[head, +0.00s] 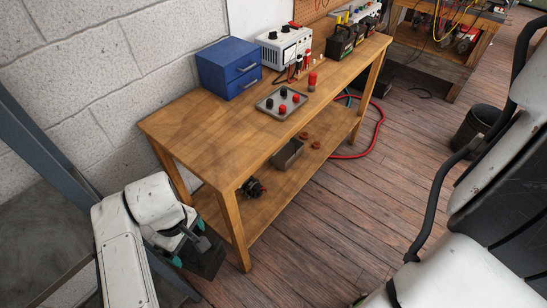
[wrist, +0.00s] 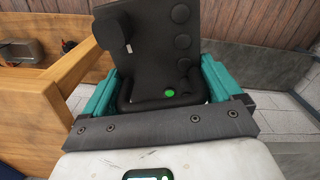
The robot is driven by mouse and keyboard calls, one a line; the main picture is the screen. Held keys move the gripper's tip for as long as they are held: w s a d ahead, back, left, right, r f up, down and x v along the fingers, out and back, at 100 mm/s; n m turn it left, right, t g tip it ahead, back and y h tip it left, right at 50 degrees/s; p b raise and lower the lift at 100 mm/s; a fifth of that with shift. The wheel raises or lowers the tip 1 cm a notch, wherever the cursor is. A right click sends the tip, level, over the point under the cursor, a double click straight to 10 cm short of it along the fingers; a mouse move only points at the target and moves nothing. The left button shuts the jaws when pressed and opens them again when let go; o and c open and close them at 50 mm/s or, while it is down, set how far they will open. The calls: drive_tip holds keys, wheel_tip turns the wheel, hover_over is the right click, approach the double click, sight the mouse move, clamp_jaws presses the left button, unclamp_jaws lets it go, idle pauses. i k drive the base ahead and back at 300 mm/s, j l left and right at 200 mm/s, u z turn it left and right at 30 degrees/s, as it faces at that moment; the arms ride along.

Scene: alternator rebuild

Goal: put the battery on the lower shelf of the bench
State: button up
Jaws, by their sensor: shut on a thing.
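My gripper (head: 189,244), with teal fingers, is shut on a black battery (head: 206,258), low beside the bench's near left end. The battery fills the middle of the wrist view (wrist: 160,40); round caps and a small green dot show on its face, between the two teal fingers. The wooden bench (head: 185,130) stands along the wall. Its lower shelf (head: 280,190) is to the right of my gripper in the head view, past the near legs. The battery is outside the bench frame, apart from the shelf's bare part. My arm hides part of the shelf's near end.
On top stand a blue drawer box (head: 222,70), a white instrument (head: 284,46) and black boxes (head: 341,42). A red hose (head: 378,125) lies on the floor behind.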

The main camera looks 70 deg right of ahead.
sight(329, 121)
drive_tip(key=u, duration=3.25)
drive_tip(key=k+l+u, duration=0.1)
drive_tip(key=k+u, duration=0.15)
drive_tip(key=k, duration=0.25)
drive_tip(key=k+j+z, duration=0.1)
drive_tip(key=k+z, duration=0.35)
drive_tip(key=k+l+z, duration=0.15)
drive_tip(key=k+z, duration=0.3)
drive_tip(key=k, duration=0.15)
drive_tip(key=k+z, duration=0.35)
drive_tip(key=k, duration=0.2)
drive_tip(key=k+l+z, duration=0.1)
drive_tip(key=k+z, duration=0.2)
drive_tip(key=k, duration=0.2)
drive_tip(key=k+j+z, duration=0.1)
drive_tip(key=k+z, duration=0.15)
drive_tip(key=z, duration=0.15)
drive_tip(key=k+z, duration=0.5)
drive_tip(key=z, duration=0.25)
drive_tip(key=k+z, duration=0.3)
drive_tip(key=z, duration=0.15)
drive_tip(key=k+l+z, duration=0.1)
drive_tip(key=k+z, duration=0.2)
drive_tip(key=z, duration=0.2)
